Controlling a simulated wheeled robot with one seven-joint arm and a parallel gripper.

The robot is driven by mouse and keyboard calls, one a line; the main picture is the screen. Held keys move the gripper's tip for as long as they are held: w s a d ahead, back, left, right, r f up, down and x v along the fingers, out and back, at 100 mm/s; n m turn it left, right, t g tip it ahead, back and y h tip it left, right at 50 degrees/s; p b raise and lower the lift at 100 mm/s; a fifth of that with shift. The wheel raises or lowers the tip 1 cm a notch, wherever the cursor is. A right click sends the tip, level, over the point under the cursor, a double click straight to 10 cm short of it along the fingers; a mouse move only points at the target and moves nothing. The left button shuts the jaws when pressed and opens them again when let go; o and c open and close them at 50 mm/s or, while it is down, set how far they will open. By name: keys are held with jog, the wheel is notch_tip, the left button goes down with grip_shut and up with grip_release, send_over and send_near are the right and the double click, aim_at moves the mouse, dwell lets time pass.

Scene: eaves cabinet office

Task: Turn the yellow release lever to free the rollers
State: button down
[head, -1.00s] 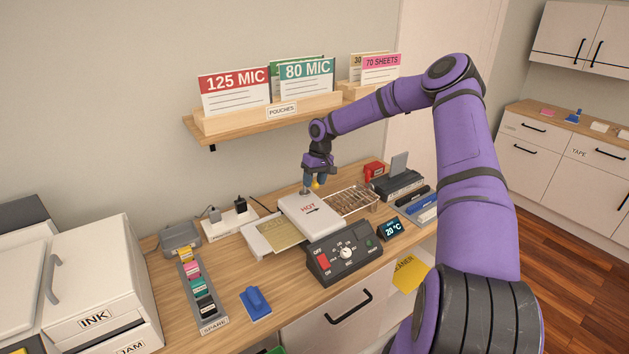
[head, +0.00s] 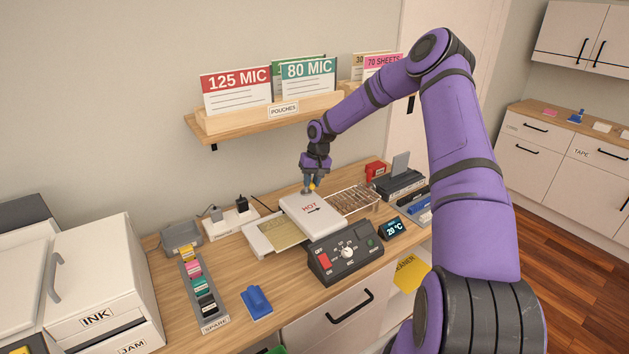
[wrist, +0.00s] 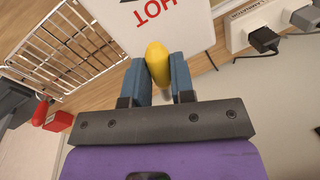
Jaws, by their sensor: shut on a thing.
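The yellow release lever (wrist: 157,62) is between the two blue fingers of my gripper (wrist: 158,80) in the wrist view. My gripper is shut on it. In the head view my gripper (head: 309,186) points down at the back edge of the white laminator (head: 318,210) marked HOT, and only a bit of yellow shows between the fingers. The lever's base is mostly hidden. The laminator's control box (head: 345,256), with a red switch and a white knob, stands in front of it.
A wire rack (head: 354,201) is right of the laminator. A power strip (head: 230,221) with plugs lies to the left, behind it. The pouch shelf (head: 270,119) hangs on the wall above. A display (head: 393,229) reads 20 °C.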

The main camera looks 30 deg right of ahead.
jog(key=m, duration=0.1)
jog(key=a+m, duration=0.1)
jog(key=m, duration=0.1)
jog(key=shift+w+a+r+t, duration=0.1)
jog(key=shift+w+a+t, duration=0.2)
jog(key=m, duration=0.1)
jog(key=a+m, duration=0.1)
jog(key=shift+w+a+m+h, duration=0.1)
jog(key=shift+w+m+h, duration=0.2)
jog(key=shift+w, duration=0.05)
jog(key=shift+w+a+m+t+h, duration=0.15)
jog(key=shift+w+a+m, duration=0.15)
jog(key=shift+m, duration=0.55)
jog(key=shift+w+a+m+t+h, duration=0.15)
jog(key=shift+w+m, duration=0.25)
jog(key=shift+m, duration=0.5)
jog(key=shift+w+a+m+t+h, duration=0.1)
jog(key=shift+w+a+m, duration=0.2)
jog(key=shift+m, duration=0.55)
jog(key=c, duration=1)
grip_release()
jog(key=shift+w, duration=0.1)
jog(key=shift+o, duration=0.2)
notch_tip(320, 180, up, 10)
jog(key=s, duration=0.2)
jog(key=shift+d+r, duration=0.2)
jog(key=shift+d, duration=0.2)
jog(key=shift+r, duration=0.1)
